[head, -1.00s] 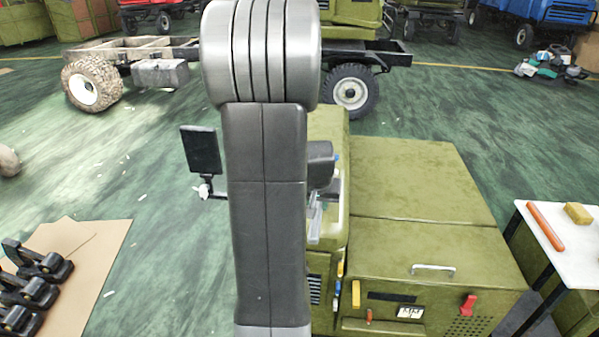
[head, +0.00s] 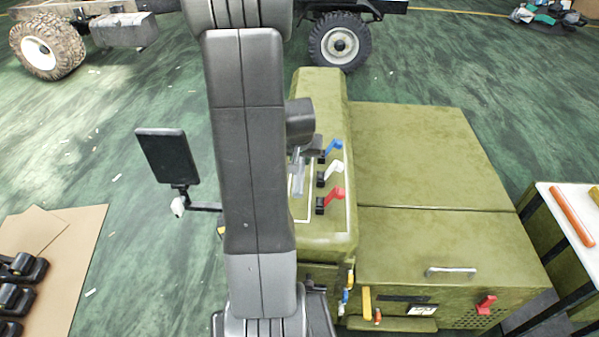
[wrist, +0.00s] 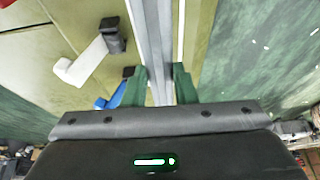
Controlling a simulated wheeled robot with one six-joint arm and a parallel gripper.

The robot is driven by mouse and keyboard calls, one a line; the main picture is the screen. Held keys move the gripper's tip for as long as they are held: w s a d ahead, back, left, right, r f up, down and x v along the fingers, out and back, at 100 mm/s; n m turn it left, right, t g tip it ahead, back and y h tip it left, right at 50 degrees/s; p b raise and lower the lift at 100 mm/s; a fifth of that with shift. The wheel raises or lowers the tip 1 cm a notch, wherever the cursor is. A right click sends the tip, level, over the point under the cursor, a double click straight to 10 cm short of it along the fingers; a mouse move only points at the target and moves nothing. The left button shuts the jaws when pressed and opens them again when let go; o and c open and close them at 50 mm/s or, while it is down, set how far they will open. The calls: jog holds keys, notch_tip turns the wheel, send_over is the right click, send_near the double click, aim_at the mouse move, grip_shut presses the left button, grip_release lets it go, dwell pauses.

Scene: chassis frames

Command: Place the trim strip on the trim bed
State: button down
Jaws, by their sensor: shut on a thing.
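The trim strip (wrist: 152,35) is a long, straight grey bar. It stands between the two green fingers of my gripper (wrist: 160,82), which is shut on it. In the head view the strip (head: 298,178) shows partly beside my arm, over the left part of the olive console top (head: 322,90). My arm hides the rest. A thin white line borders this top and runs beside the strip in the wrist view. The trim bed is not clearly distinguishable from the console top. I cannot tell whether the strip touches the surface.
Close beside the strip stand a blue lever (head: 332,147), a white lever (head: 331,171) and a red lever (head: 331,196). An olive cabinet (head: 430,160) extends to the right. A white table (head: 575,240) with an orange bar stands at far right. Brown cardboard (head: 75,245) lies at left.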

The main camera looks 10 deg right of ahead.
jog(key=shift+f+b, duration=0.5)
jog(key=shift+f, duration=2.45)
jog(key=shift+f, duration=0.1)
jog(key=c, duration=1.2)
grip_release()
jog(key=shift+o, duration=0.2)
jog(key=shift+r, duration=0.2)
jog(key=p+v, duration=0.1)
jog(key=v, duration=1)
jog(key=shift+s+a+r, duration=0.1)
jog(key=shift+s+r, duration=0.15)
jog(key=shift+r, duration=0.1)
